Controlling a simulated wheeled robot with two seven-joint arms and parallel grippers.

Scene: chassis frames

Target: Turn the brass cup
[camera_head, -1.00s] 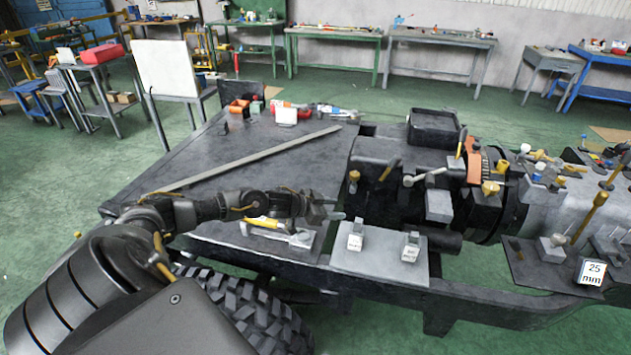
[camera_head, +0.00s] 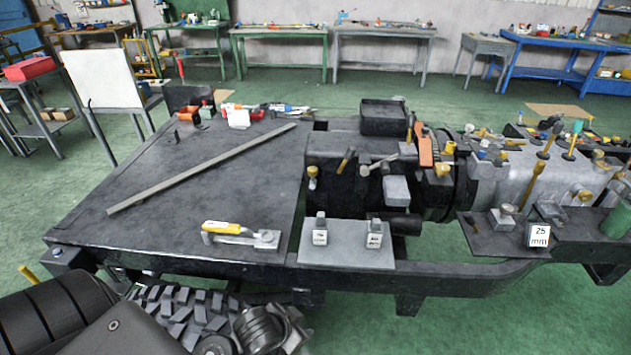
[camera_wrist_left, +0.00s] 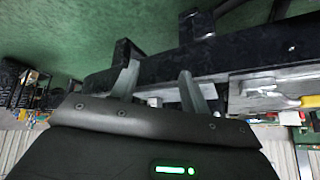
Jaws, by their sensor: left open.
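Several small brass-coloured fittings sit on the dark machine block on the chassis frame in the head view. One is a brass fitting with a rounded top (camera_head: 313,172) at the block's left end; another brass piece (camera_head: 442,169) is further right. I cannot tell which is the brass cup. My left gripper (camera_head: 292,328) is low at the bottom of the head view, in front of the frame and apart from these fittings. In the left wrist view its two fingers (camera_wrist_left: 158,88) are spread with nothing held, close to the dark frame beam (camera_wrist_left: 230,50). My right gripper is out of view.
A yellow-handled tool (camera_head: 240,234) lies on the dark plate, and a long grey bar (camera_head: 200,170) crosses it. A grey plate (camera_head: 347,252) carries two small labelled blocks. A "25 mm" sign (camera_head: 538,236) stands at right. A treaded tyre (camera_head: 180,310) is beside my left arm.

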